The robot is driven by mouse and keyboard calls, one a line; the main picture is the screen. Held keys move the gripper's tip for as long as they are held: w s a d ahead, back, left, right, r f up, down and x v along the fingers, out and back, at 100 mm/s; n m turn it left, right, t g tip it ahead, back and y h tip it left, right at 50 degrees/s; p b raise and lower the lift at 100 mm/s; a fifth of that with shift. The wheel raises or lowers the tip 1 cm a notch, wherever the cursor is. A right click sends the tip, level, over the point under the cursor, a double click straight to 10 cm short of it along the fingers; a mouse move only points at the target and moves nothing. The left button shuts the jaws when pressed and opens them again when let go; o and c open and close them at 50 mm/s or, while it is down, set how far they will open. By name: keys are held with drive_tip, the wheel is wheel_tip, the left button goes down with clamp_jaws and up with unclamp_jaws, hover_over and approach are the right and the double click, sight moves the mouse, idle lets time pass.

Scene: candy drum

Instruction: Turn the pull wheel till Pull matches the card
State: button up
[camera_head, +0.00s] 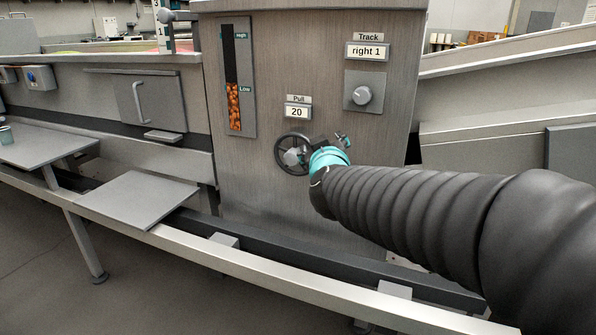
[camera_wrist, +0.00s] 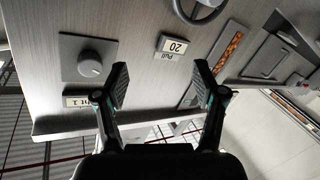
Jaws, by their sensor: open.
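The pull wheel (camera_head: 283,143) is a dark round handwheel with a pale hub on the metal cabinet's front. It also shows cut off at the top edge of the wrist view (camera_wrist: 222,9). The Pull display (camera_head: 297,112) above it reads 20; it appears upside down in the wrist view (camera_wrist: 172,46). My gripper (camera_head: 331,140) is just right of the wheel in the head view, overlapping its right side. In the wrist view my gripper (camera_wrist: 162,72) is open and empty, with both fingers apart from the wheel. I can make out no card with a Pull value.
A Track display (camera_head: 368,51) reads "right 1", above a grey knob (camera_head: 362,96). A level gauge (camera_head: 237,105) holds orange candy up to about Low. A metal rail (camera_head: 200,255) runs along the front below. Flat grey plates (camera_head: 140,196) stand at left.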

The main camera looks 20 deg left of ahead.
drive_tip(key=w+a+f+t+h+b, duration=0.1)
drive_tip(key=a+f+t+h+b, duration=0.1)
drive_tip(key=a+f, duration=0.35)
drive_tip(key=h+b, duration=0.1)
drive_tip(key=h, duration=0.4)
approach(291, 161)
drive_tip(key=w, duration=0.3)
drive_tip(key=w+b, duration=0.1)
drive_tip(key=w, duration=0.2)
drive_tip(key=w+d, duration=0.1)
drive_tip(key=w, duration=0.3)
drive_tip(key=shift+w+b, duration=0.1)
drive_tip(key=shift+b, duration=0.25)
drive_tip(key=c, duration=1.1)
